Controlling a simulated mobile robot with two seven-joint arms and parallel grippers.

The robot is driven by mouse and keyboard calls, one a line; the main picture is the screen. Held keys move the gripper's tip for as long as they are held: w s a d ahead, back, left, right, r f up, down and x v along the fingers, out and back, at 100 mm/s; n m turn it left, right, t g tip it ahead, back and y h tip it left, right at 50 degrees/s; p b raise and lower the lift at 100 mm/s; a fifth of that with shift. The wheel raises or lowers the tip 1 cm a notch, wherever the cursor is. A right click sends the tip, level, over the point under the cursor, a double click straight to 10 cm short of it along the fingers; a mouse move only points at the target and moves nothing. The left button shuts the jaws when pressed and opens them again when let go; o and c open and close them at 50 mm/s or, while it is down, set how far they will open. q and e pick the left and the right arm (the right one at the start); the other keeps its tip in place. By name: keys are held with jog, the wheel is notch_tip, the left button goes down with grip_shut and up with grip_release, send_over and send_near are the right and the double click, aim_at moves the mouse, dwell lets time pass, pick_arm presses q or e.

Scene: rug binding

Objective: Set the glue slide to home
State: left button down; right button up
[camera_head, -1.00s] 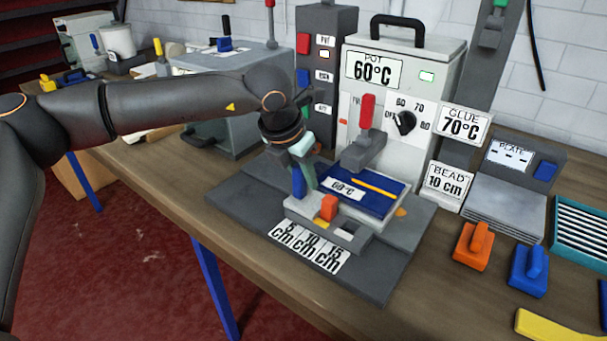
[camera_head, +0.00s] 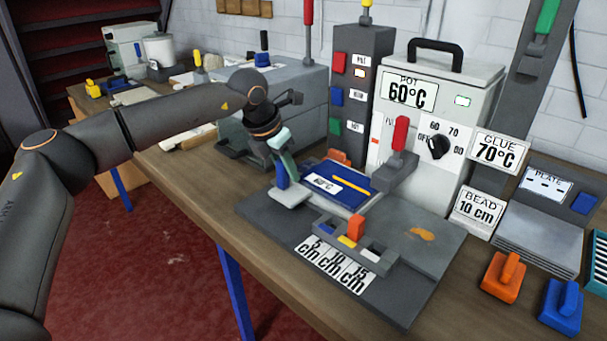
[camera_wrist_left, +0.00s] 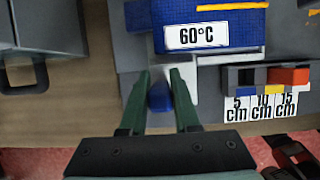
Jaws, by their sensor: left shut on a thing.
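The glue slide (camera_head: 325,197) is a light-grey carriage with a blue top, a 60°C label and a yellow strip. It sits over the left part of the dark-grey base plate (camera_head: 400,290); it also shows at the top of the left wrist view (camera_wrist_left: 215,30). My left gripper (camera_head: 282,178) is shut on the slide's blue handle (camera_wrist_left: 159,97), at the slide's left end. The fingers stand on either side of the handle. No home mark can be made out. My right gripper is not in view.
A stop rail with an orange block (camera_head: 357,228) stands in front of the slide, above the 5, 10 and 15 cm labels (camera_head: 335,264). A red-handled lever (camera_head: 400,135) overhangs the slide's right end. The glue pot (camera_head: 455,90) stands behind. An orange patch (camera_head: 420,234) lies bare on the plate.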

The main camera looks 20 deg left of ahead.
pick_arm(q)
jog(key=shift+w+a+r, duration=0.15)
jog(key=shift+a, duration=0.1)
jog(key=c, duration=0.6)
grip_release()
jog(key=shift+a, duration=0.1)
jog(key=shift+c, duration=0.2)
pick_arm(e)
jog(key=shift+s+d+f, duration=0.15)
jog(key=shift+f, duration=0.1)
pick_arm(q)
jog(key=shift+r, duration=0.15)
jog(key=v, duration=1.2)
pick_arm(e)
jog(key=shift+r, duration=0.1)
